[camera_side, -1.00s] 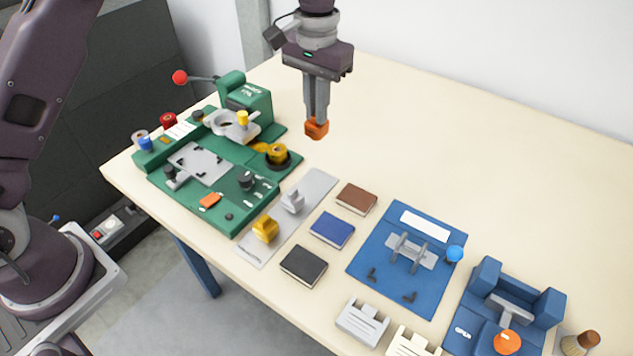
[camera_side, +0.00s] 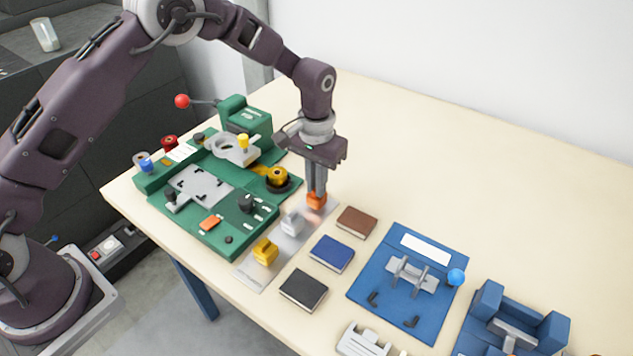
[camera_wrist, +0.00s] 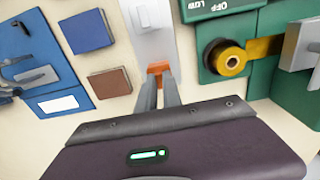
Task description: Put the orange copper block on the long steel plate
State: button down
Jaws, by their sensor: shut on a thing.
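The orange copper block (camera_side: 316,201) is between the fingertips of my gripper (camera_side: 316,192), which is shut on it. The block is at the far end of the long steel plate (camera_side: 253,277), low over it; I cannot tell whether it touches the plate. A silver block (camera_side: 292,223) and a yellow brass block (camera_side: 265,251) stand on the same plate, nearer the front. In the wrist view the copper block (camera_wrist: 158,68) shows at the fingertips, with the plate (camera_wrist: 155,45) beyond and below it.
A green machine (camera_side: 220,210) with knobs stands left of the plate. Brown (camera_side: 357,222), blue (camera_side: 332,254) and black (camera_side: 303,290) pads lie to its right. A blue fixture (camera_side: 430,305) is further right. The table's back right is clear.

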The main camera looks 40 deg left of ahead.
jog(key=c, duration=1.5)
grip_release()
jog(key=shift+f, duration=0.1)
notch_tip(320, 180, up, 13)
jog(key=s+a+r+t, duration=0.1)
jog(key=s+a+r, duration=0.2)
jog(key=s+r, duration=0.4)
jog(key=s+a+r+t, duration=0.2)
jog(key=s+a+r, duration=0.1)
jog(key=s+r, duration=0.35)
jog(key=s+a+f+t, duration=0.1)
jog(key=s, duration=0.8)
jog(key=s+a+f+t, duration=0.1)
jog(key=s+a, duration=0.1)
jog(key=s, duration=0.8)
jog(key=shift+t, duration=0.3)
jog(key=shift+w, duration=0.1)
